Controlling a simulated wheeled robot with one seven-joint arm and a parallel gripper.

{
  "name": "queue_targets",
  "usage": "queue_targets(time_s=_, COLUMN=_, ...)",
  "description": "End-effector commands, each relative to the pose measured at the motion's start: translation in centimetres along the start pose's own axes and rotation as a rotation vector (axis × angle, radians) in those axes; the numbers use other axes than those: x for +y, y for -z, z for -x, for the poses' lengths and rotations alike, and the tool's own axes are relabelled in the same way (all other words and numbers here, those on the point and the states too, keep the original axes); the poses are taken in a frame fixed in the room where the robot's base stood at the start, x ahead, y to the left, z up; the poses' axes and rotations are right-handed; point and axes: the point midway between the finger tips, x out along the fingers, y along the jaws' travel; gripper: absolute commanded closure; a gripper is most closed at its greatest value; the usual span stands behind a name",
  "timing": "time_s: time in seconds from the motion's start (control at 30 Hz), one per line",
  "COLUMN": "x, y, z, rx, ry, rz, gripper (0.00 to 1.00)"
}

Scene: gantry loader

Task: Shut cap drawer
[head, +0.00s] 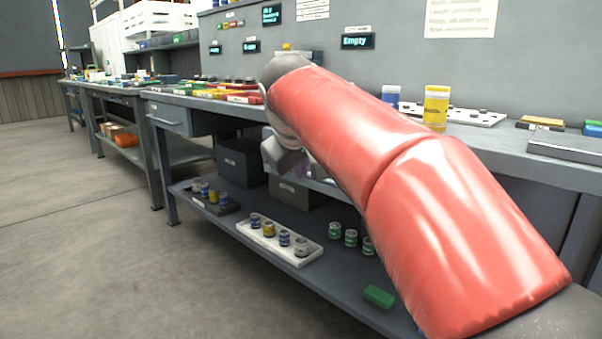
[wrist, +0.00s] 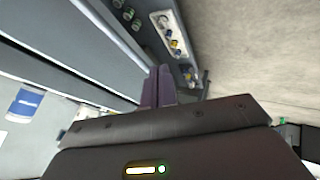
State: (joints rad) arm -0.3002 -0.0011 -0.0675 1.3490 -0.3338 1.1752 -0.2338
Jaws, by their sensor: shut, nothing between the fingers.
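A grey drawer front (head: 168,117) with a bar handle sits under the bench top at the left in the head view. It looks roughly flush with the bench. No label marks it as the cap drawer. My gripper (head: 297,170) is below the bench's front edge, partly hidden by my red-sleeved arm. A pale edge (head: 322,187) shows just beside it, and I cannot tell whether it belongs to a drawer. In the wrist view the dark purple fingers (wrist: 158,88) are together and empty. Grey bench panels (wrist: 70,60) fill the left there.
The lower shelf (head: 225,222) holds a white tray (head: 250,232) of small cans, a dark tray (head: 228,208), loose green cans (head: 351,238) and a green block (head: 379,296). A yellow jar (head: 436,108) stands on the bench top. The floor (head: 80,240) at left is clear.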

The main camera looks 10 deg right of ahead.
Motion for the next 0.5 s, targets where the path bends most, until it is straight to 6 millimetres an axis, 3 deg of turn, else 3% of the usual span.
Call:
queue_targets(time_s=0.3, x=-0.1, y=-0.2, z=-7.2, rx=-0.005, ry=0.000, rz=0.000, gripper=1.00)
queue_targets(time_s=0.37, x=-0.1, y=-0.2, z=-8.3, rx=-0.005, ry=0.001, rz=0.000, gripper=1.00)
queue_targets(time_s=0.5, x=2.1, y=0.1, z=-8.9, rx=-0.002, ry=-0.002, rz=-0.003, gripper=1.00)
